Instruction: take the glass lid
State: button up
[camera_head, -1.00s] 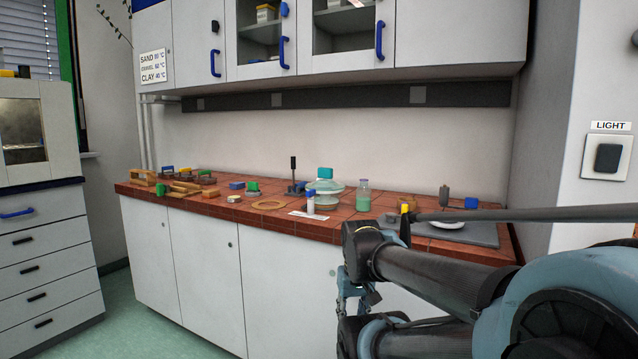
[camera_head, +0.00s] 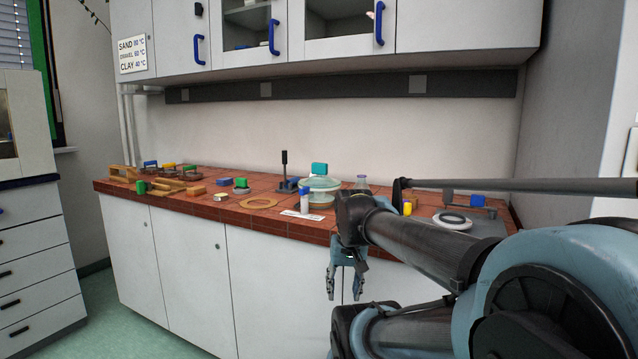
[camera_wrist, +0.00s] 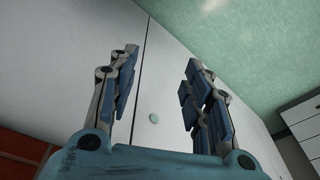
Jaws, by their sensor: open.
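The glass lid (camera_head: 318,184) shows in the head view as a pale greenish round disc. It rests on top of a round dish (camera_head: 320,201) on the tiled bench, left of my arm. A teal block (camera_head: 319,169) shows at its back edge; I cannot tell whether it is joined to the lid. My gripper (camera_head: 345,290) hangs in front of the bench cupboards, below the bench top, pointing down. Its fingers are apart with nothing between them. In the wrist view my gripper (camera_wrist: 160,62) faces white cupboard doors and the green floor; the lid is not there.
A glass bottle (camera_head: 362,182) is partly hidden by my arm. The bench edge lies above my gripper.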

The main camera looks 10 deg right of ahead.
jog(key=w+r+m+y, duration=0.1)
jog(key=w+r+m, duration=0.5)
jog(key=w+r, duration=0.45)
jog(key=w+r+m+y, duration=0.1)
jog(key=w+r+m, duration=0.55)
jog(key=r, duration=0.75)
jog(key=m+y, duration=0.1)
jog(key=m, duration=1)
send_near(320, 164)
jog(key=x, duration=0.2)
jog(key=w+x, duration=0.1)
jog(key=x, duration=0.2)
jog(key=shift+a+f, duration=0.1)
jog(key=shift+a, duration=0.1)
jog(key=shift+w+d+x, duration=0.15)
jog(key=shift+x, duration=1.15)
jog(key=shift+w+d+x, duration=0.15)
jog(key=shift+x, duration=1.2)
grip_shut()
